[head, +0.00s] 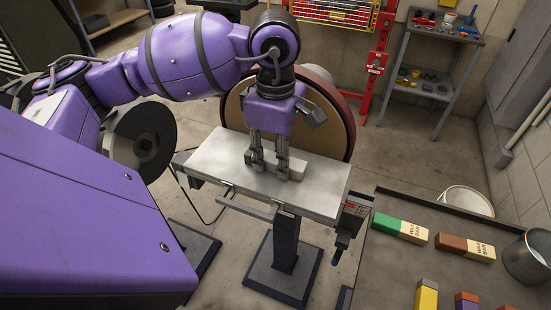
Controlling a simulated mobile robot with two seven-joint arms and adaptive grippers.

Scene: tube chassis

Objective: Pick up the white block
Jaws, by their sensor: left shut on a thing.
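My left gripper (268,163) reaches down from above to the pale grey work table of the disc sander. Its two fingers are shut on a pale, whitish block (297,170), which shows partly beside and between the fingers. The fingers hide much of the block. It sits at or just above the table top, and I cannot tell whether it still touches it. My right gripper is not in view.
The sander's table (215,150) stands on a dark pedestal before a large round disc (335,120). A grey bench (385,275) at the lower right holds several wax bars and a metal can (528,258). A white bucket (466,201) stands behind it. A tool cart (433,60) is at the back right.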

